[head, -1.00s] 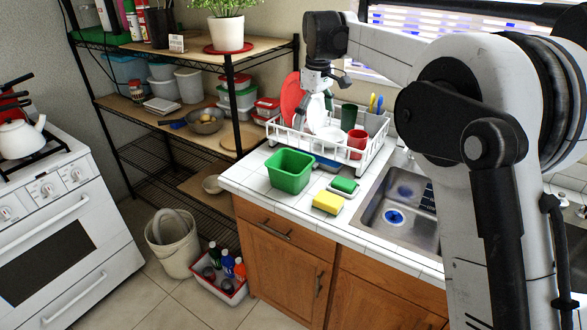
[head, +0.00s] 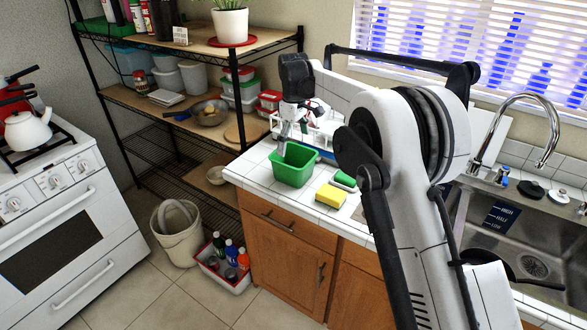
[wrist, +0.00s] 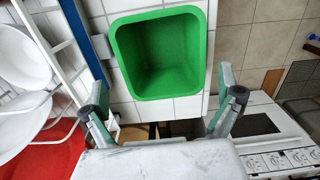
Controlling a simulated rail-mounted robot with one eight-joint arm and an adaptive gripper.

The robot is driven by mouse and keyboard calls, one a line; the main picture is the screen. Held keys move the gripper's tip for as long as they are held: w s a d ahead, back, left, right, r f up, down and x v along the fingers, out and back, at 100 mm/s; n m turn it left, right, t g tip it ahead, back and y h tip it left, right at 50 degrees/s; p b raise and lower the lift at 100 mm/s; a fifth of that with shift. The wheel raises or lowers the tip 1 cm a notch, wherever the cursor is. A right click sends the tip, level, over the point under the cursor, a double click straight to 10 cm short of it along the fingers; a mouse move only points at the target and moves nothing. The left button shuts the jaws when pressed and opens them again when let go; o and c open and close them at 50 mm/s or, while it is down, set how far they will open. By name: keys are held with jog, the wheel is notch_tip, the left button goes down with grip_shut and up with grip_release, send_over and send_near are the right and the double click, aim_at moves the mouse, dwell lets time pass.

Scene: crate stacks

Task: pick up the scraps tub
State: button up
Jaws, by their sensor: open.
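The scraps tub appears to be the green, open-topped tub (head: 294,173) on the white tiled counter near its left end. It stands upright and looks empty in the wrist view (wrist: 160,90). My gripper (head: 292,138) is above and just behind the tub in the head view. In the wrist view my gripper (wrist: 162,62) has its two fingers spread wide, one on each side of the tub, with nothing between them touching it that I can see. The exact height of the fingertips over the rim is hard to tell.
A yellow sponge (head: 331,195) and a green scrubber (head: 344,180) lie right of the tub. The white dish rack (wrist: 68,50) with plates stands close behind it. The sink (head: 510,248) is at right. A black wire shelf (head: 178,158) stands left of the counter.

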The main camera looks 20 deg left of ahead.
aim_at(294, 156)
jog(key=shift+s+f+p, duration=0.15)
jog(key=shift+f+p, duration=0.35)
jog(key=shift+f, duration=2.4)
jog(key=c, duration=1.3)
jog(key=shift+c, duration=0.2)
